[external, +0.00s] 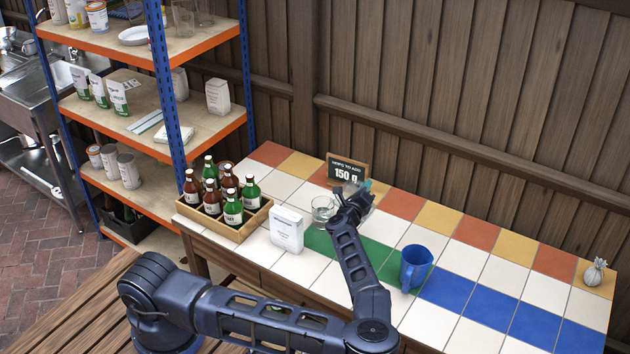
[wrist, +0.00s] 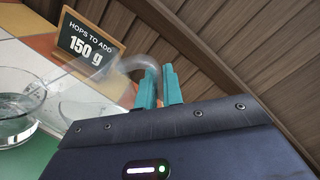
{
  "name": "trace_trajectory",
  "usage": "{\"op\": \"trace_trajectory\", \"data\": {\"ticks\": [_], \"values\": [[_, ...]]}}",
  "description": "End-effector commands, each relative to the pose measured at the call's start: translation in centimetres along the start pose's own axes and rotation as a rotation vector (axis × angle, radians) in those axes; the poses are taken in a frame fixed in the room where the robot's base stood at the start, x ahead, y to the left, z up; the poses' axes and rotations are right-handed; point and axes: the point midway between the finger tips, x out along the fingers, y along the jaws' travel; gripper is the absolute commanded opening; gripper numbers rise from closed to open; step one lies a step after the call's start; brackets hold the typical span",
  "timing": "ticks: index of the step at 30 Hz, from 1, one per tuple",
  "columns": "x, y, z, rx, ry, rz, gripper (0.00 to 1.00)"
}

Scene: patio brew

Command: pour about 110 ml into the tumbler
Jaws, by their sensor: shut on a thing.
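My gripper (external: 364,188) is at the far side of the tiled table, in front of the hops sign. In the wrist view its teal fingers (wrist: 160,88) are shut on the curved handle of a clear glass vessel (wrist: 138,64). The vessel's body is faint and see-through, so its fill level and exact tilt cannot be told. A clear glass tumbler (external: 322,210) stands on the table just left of my gripper. It also shows at the left edge of the wrist view (wrist: 14,122), beside the held vessel. Whether it holds liquid is unclear.
A sign reading "HOPS TO ADD 150 g" (external: 346,169) stands behind my gripper. A white packet (external: 287,230) and a wooden crate (external: 238,232) of bottles stand left. A blue mug (external: 415,268) is nearer, right.

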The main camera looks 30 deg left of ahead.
Motion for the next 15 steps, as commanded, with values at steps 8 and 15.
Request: {"op": "trace_trajectory", "data": {"ticks": [8, 15], "values": [[0.0, 0.4, -1.4, 0.106, 0.005, -0.005, 0.0], [0.0, 0.7, -2.4, 0.172, 0.009, -0.005, 0.0]]}}
